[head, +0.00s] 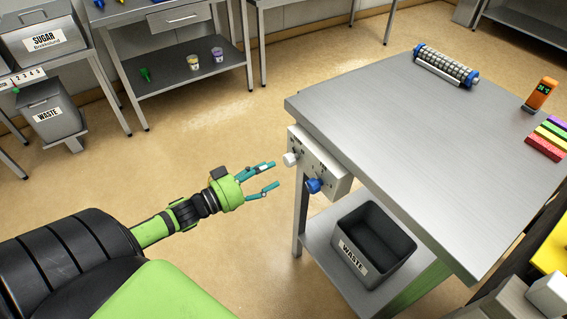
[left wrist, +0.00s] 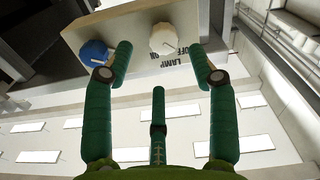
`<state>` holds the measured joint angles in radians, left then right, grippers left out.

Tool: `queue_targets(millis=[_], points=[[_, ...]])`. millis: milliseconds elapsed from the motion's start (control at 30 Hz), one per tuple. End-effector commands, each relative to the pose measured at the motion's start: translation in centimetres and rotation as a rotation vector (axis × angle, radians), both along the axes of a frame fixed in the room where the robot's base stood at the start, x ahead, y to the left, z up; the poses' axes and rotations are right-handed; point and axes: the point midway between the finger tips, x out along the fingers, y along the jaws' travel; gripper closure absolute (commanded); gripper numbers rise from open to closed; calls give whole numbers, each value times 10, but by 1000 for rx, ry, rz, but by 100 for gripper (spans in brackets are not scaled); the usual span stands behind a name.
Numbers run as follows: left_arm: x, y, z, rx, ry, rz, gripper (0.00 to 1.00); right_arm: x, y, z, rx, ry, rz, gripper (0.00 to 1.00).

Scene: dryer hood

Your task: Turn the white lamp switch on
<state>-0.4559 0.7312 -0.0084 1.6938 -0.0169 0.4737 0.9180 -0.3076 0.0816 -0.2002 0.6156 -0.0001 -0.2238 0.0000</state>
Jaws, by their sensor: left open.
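The white lamp switch (head: 290,159) is a round knob on the pale control box (head: 327,176) under the left edge of the steel table. A blue knob (head: 314,186) sits beside it. My left gripper (head: 275,174) is open and empty, just left of the box. In the left wrist view, the white switch (left wrist: 163,38) is ahead, between and beyond the open fingers (left wrist: 160,62), with lamp and off/on lettering next to it. The blue knob (left wrist: 95,52) is near the left finger. No finger clearly touches the white switch. My right gripper is not in view.
The steel table (head: 400,130) overhangs the box. A dark waste bin (head: 347,257) stands on its lower shelf. A bead roller (head: 446,66), an orange device (head: 540,95) and coloured blocks (head: 552,137) lie on top. The floor left of the table is clear.

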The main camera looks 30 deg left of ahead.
Motion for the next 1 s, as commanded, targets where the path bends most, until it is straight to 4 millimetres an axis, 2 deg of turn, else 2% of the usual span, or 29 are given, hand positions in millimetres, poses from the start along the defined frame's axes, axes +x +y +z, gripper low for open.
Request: queue_targets(millis=[167,333,500,733,767,800,900,1000], points=[[27,-10,2,1,-4,3,42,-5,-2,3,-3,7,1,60],[45,-18,1,2,-1,3,42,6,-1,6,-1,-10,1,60],[53,-21,0,4,1,4,42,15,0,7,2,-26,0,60],[53,-22,-1,4,2,3,42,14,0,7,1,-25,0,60],[53,-22,-1,4,2,3,46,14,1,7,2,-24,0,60],[53,-22,-1,4,2,3,62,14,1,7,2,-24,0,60],[53,-21,-1,4,2,3,97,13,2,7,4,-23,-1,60],[53,-21,-2,4,4,4,98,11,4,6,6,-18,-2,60]])
